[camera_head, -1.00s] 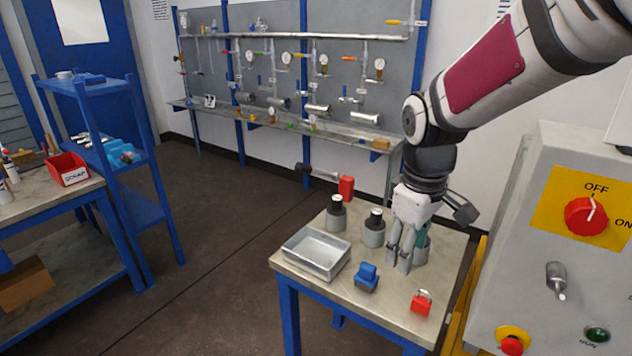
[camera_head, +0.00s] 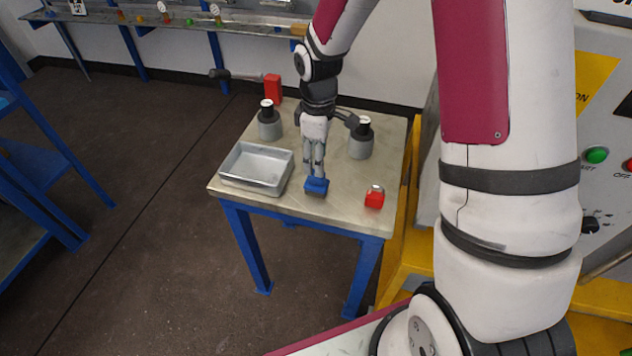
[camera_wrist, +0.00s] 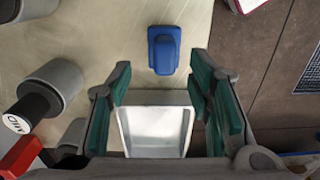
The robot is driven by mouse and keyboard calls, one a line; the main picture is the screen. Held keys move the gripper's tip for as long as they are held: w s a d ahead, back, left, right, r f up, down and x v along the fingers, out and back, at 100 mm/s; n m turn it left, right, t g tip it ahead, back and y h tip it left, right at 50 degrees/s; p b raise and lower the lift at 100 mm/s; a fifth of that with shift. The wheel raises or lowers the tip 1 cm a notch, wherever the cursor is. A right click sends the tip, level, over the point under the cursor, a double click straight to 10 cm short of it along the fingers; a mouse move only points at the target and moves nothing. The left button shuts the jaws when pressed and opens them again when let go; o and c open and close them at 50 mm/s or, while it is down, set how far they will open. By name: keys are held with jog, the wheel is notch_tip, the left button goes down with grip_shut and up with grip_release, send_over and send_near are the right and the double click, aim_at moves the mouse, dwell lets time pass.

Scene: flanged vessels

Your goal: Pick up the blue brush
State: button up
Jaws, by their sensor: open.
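The blue brush (camera_head: 316,187) lies on the small table near its front edge, between the metal tray and a red padlock. In the wrist view the blue brush (camera_wrist: 165,48) shows whole, with a rounded blue body on the tabletop, just beyond the fingertips. My gripper (camera_head: 314,170) points down just behind and above the brush in the head view. The height of the fingertips above the brush is hard to tell.
The metal tray (camera_head: 230,178) stands left of my gripper. The red padlock (camera_head: 374,198) lies to the right. Grey black-topped vessels (camera_head: 269,126) and (camera_head: 360,143) stand behind, near a red block (camera_head: 272,88). A grey control cabinet (camera_head: 606,190) is at the far right.

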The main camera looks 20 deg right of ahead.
aim_at(317, 182)
jog(key=shift+s+a+f, duration=0.1)
jog(key=shift+f, duration=1.4)
jog(key=shift+s+a+f, duration=0.1)
jog(key=shift+f, duration=1.35)
jog(key=shift+c, duration=0.6)
grip_shut()
